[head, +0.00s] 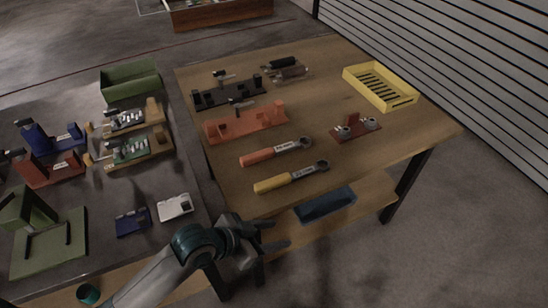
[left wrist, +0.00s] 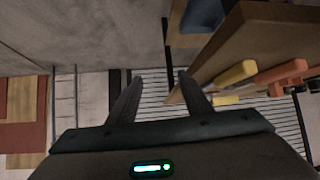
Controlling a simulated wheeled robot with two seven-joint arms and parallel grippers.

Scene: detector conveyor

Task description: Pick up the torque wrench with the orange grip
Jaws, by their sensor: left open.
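The torque wrench with the orange grip (head: 262,157) lies on the wooden table in the head view, its metal head toward the right. A similar wrench with a yellow grip (head: 275,183) lies beside it, nearer the table's front edge. In the left wrist view the orange grip (left wrist: 281,76) and yellow grip (left wrist: 236,72) show at the right. My left gripper (head: 278,235) is open and empty, apart from both wrenches, in front of the table's near edge. Its two fingers (left wrist: 160,82) show with nothing between them. My right gripper is not in view.
The wooden table (head: 400,145) also bears an orange-red holder (head: 245,124), a black holder (head: 228,94), a small red fixture (head: 355,128) and a yellow tray (head: 380,88). A blue bin (head: 325,204) sits on the lower shelf. A dark, cluttered bench (head: 95,190) stands left.

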